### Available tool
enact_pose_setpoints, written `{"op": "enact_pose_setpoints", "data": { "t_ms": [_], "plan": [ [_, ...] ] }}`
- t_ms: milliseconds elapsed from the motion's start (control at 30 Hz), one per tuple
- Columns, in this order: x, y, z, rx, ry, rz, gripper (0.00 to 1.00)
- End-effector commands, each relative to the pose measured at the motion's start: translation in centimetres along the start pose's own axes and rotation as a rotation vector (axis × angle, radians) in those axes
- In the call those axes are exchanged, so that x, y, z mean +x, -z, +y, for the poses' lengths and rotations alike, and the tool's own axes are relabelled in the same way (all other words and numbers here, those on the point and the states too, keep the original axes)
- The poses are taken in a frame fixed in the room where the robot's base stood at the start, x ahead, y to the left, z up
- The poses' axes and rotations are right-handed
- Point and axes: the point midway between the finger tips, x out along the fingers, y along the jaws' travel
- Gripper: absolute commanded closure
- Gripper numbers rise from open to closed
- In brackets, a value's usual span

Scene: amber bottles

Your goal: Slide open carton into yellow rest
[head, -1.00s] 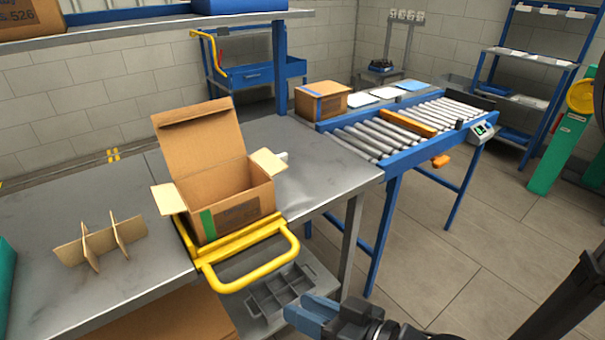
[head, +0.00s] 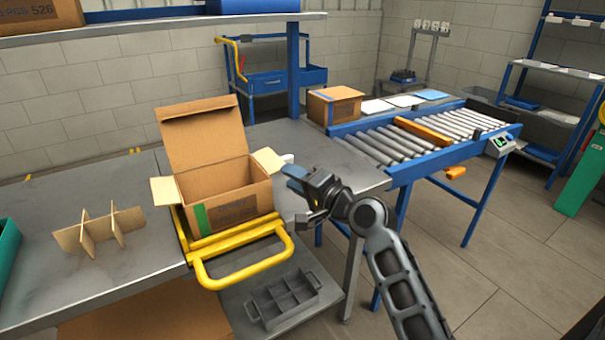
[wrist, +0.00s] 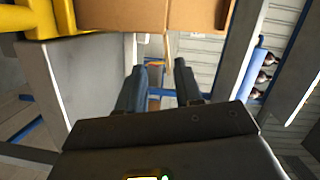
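The open carton (head: 230,195) stands on the steel table, its tall back flap raised, side flaps spread and a green mark on its front. The yellow rest (head: 240,240) runs along the carton's front and left bottom edges, its looped handle over the table's front edge. How fully the carton sits in it I cannot tell. My gripper (head: 292,182) is just right of the carton, apart from it. In the wrist view my gripper (wrist: 161,82) has its two fingers apart with nothing between. The carton (wrist: 150,14) and yellow rest (wrist: 40,18) show at the top there.
A cardboard divider (head: 100,232) stands on the table at left, beside a teal bin (head: 8,250). A grey compartment tray (head: 285,298) lies on the lower shelf. A roller conveyor (head: 410,135) and a closed box (head: 335,105) are beyond, right. Dark bottles (wrist: 265,75) show in the wrist view.

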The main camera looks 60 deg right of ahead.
Motion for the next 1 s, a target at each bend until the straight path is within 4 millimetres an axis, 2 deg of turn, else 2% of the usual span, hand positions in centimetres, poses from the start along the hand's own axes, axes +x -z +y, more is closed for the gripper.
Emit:
{"op": "enact_pose_setpoints", "data": {
  "t_ms": [100, 200, 667, 1000],
  "plan": [
    [0.6, 1.2, -0.6, 0.031, 0.017, 0.005, 0.65],
    [0.8, 1.6, -0.8, 0.042, 0.022, 0.004, 0.65],
    [1.4, 1.6, -0.9, 0.045, 0.022, 0.003, 0.65],
    [6.0, 1.6, -1.1, 0.045, 0.023, 0.003, 0.65]
  ]
}}
